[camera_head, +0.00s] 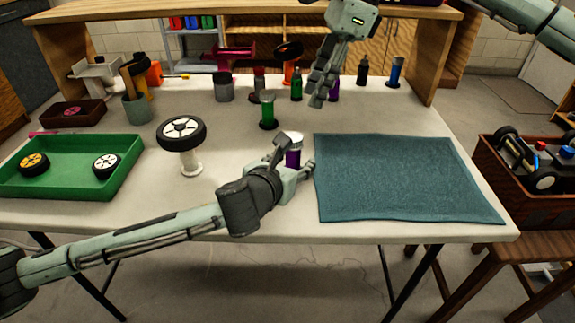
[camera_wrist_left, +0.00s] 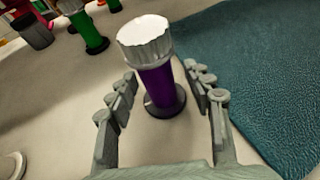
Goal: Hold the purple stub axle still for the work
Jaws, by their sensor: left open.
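The purple stub axle (camera_head: 293,158) stands upright on the table, left of the teal mat. In the left wrist view the purple stub axle (camera_wrist_left: 157,88) has a ribbed white cap on top and a dark round base. My left gripper (camera_head: 294,152) is open around it, one finger on each side. In the left wrist view my left gripper (camera_wrist_left: 160,82) shows gaps between both fingers and the purple body. My right gripper (camera_head: 322,92) hangs over the back of the table, beyond the axle; whether its fingers are open is unclear.
The teal mat (camera_head: 400,180) lies bare to the right. A green post (camera_head: 267,113) stands behind the axle, and a wheel (camera_head: 181,132) on a white stand is to the left. A green tray (camera_head: 70,182) holds two wheels. Several parts crowd the back.

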